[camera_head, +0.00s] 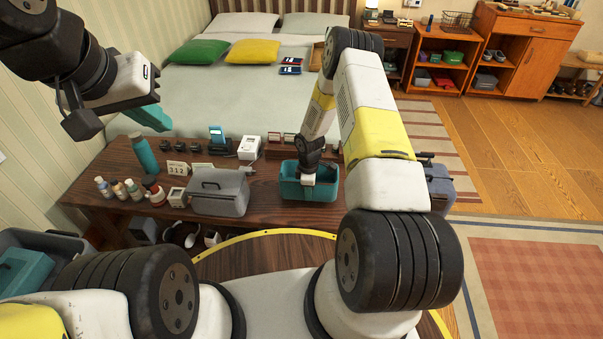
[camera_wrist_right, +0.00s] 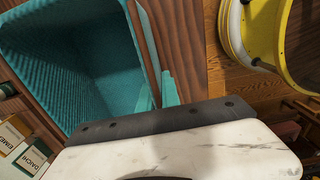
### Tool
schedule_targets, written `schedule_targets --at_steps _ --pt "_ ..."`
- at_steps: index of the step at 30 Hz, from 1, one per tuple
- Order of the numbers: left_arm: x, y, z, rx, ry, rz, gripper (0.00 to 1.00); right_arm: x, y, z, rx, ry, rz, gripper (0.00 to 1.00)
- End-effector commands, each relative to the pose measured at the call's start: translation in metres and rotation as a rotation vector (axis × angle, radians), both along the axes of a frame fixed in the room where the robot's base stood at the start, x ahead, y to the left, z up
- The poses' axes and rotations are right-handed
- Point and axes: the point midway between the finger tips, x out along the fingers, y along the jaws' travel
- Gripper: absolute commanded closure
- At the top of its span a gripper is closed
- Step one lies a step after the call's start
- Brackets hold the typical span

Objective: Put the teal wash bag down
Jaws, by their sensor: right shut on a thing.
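The teal wash bag (camera_head: 294,189) is an open-topped box at the right part of the dark wooden bench. My right gripper (camera_head: 308,179) points down at it and is shut on its wall. In the right wrist view the bag's ribbed inside (camera_wrist_right: 60,65) fills the upper left and looks empty. It looks upright; whether its base touches the bench is hidden. My left gripper (camera_head: 118,110) is raised at the upper left, away from the bag. A teal piece (camera_head: 150,117) shows beside it; its fingers are not clear.
The bench (camera_head: 120,212) also bears a grey case (camera_head: 218,192) left of the bag, a teal bottle (camera_head: 144,153), small bottles, a number sign (camera_head: 177,168) and a white box (camera_head: 249,148). A bed (camera_head: 250,100) lies behind. Small boxes (camera_wrist_right: 25,150) show in the wrist view.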

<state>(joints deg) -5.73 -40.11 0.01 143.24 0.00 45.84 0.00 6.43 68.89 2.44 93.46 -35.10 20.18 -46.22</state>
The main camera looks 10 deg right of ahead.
Motion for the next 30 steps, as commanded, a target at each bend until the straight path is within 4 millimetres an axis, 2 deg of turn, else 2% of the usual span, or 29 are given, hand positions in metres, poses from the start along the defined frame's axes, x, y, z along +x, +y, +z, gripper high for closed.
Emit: schedule_targets --at_steps 5,12,23,27,30 --pt "0.000 0.000 0.000 0.000 0.000 0.000 1.00 0.010 -0.007 -0.001 0.001 -0.002 -0.002 1.00" --pt "0.000 0.000 0.000 0.000 0.000 0.000 1.00 0.009 -0.007 -0.034 0.000 0.001 0.001 1.00" --pt "0.000 0.000 0.000 0.000 0.000 0.000 1.00 0.010 -0.007 -0.038 0.000 0.000 0.000 1.00" --pt "0.000 0.000 0.000 0.000 0.000 0.000 1.00 0.010 -0.007 -0.039 0.000 0.000 0.000 0.71" --pt "0.000 0.000 0.000 0.000 0.000 0.000 1.00 0.009 -0.007 -0.039 0.000 0.000 0.000 0.71"
